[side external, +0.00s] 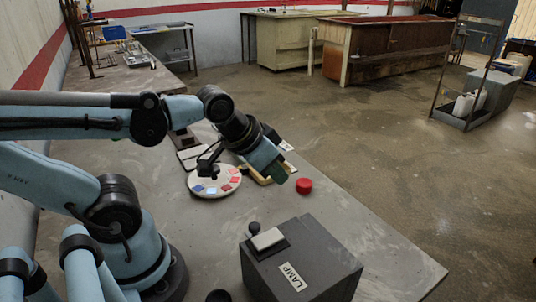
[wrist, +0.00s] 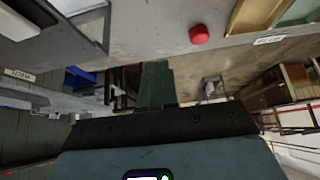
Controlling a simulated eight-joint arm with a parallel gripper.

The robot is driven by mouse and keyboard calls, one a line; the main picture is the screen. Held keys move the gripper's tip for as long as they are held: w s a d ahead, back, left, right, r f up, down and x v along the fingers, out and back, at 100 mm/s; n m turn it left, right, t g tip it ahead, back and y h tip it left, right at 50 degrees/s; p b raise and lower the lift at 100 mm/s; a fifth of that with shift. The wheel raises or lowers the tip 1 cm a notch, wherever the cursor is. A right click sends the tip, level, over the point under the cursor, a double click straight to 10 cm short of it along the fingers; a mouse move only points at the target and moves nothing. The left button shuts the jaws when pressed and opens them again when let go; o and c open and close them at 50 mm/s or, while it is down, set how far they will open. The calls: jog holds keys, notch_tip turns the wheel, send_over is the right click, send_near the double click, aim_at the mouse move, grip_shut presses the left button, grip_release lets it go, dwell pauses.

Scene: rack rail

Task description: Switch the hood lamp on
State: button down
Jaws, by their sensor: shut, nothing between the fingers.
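A dark box (side external: 318,262) labelled LAMP stands on the bench in the front middle of the side view. On its top is a pale switch plate (side external: 267,238) with a round black knob (side external: 254,228) at its far left end. I cannot tell from the picture whether the lamp is on. My gripper (side external: 278,173) is above the bench, behind the box and apart from it, angled down to the right. Its green fingers (wrist: 156,85) are shut and empty in the wrist view. I cannot clearly make out the switch in the wrist view.
A red round object (side external: 304,186) sits on the bench near my gripper; it also shows in the wrist view (wrist: 199,34). A white disc (side external: 203,190) with coloured squares lies left of my gripper. A yellowish tray is partly hidden behind the gripper. Bare bench lies right of the box.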

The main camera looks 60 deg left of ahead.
jog(key=shift+w+a, duration=0.15)
jog(key=shift+a, duration=0.25)
jog(key=shift+d, duration=0.1)
notch_tip(320, 180, up, 13)
jog(key=n+g, duration=0.7)
jog(key=n, duration=1.1)
send_over(281, 234)
jog(key=shift+w+a+r, duration=0.1)
jog(key=shift+a+r, duration=0.05)
jog(key=shift+a, duration=0.05)
notch_tip(281, 234, down, 14)
